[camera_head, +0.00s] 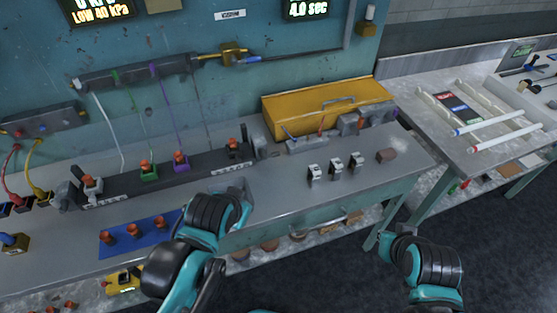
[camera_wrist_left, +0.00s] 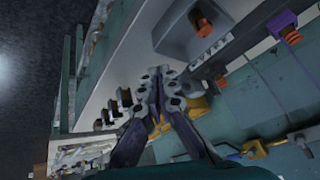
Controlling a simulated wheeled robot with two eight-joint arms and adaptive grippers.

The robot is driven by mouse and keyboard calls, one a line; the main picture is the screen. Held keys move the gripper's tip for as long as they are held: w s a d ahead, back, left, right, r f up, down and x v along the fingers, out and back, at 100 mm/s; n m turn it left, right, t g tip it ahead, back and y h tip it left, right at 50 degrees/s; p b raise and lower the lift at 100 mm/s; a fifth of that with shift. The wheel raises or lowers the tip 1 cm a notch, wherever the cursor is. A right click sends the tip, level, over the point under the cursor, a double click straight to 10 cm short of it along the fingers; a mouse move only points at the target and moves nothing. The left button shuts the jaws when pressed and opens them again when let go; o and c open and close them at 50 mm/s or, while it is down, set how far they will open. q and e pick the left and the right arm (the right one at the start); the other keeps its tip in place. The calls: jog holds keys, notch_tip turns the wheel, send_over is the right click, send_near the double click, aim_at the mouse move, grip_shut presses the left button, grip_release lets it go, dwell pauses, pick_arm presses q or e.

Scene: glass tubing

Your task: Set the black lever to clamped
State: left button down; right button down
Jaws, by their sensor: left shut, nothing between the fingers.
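A dark rail (camera_head: 205,163) on the bench carries several lever units with orange knobs. The unit at its right end (camera_head: 235,149) has a dark housing and looks like the black lever; a purple unit (camera_head: 181,162) and a green unit (camera_head: 148,171) sit to its left. My right gripper is outside the frame.
Several black-and-white switches (camera_head: 336,166) stand on the bench to the right, with a brown knob (camera_head: 386,156) beyond. A yellow case (camera_head: 325,105) is behind them. A blue mat (camera_head: 140,236) with orange-topped pieces lies front left. A side table (camera_head: 480,125) holds tubes.

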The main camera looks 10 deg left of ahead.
pick_arm(q)
jog(key=shift+w+d+f+m+t+y+b, duration=0.2)
jog(key=shift+w+d+f+m+t+y, duration=1)
jog(key=shift+w+m, duration=2.45)
jog(key=shift+w+d+f+m+t+y+b, duration=0.1)
jog(key=shift+w+d+f+m+y+b, duration=0.4)
jog(key=shift+w+d+m, duration=3.05)
jog(key=shift+w+a+f+m+t+y+p, duration=0.1)
jog(key=shift+w+f+m+t+y, duration=0.9)
jog(key=shift+m, duration=4.8)
jog(key=shift+w+f+g+h, duration=0.2)
jog(key=shift+w+g+h, duration=0.2)
jog(key=shift+w, duration=0.25)
jog(key=b+x, duration=0.3)
jog(key=x, duration=0.6)
jog(key=shift+w+a+f, duration=0.15)
jog(key=shift+w, duration=0.3)
jog(key=shift+w, duration=0.1)
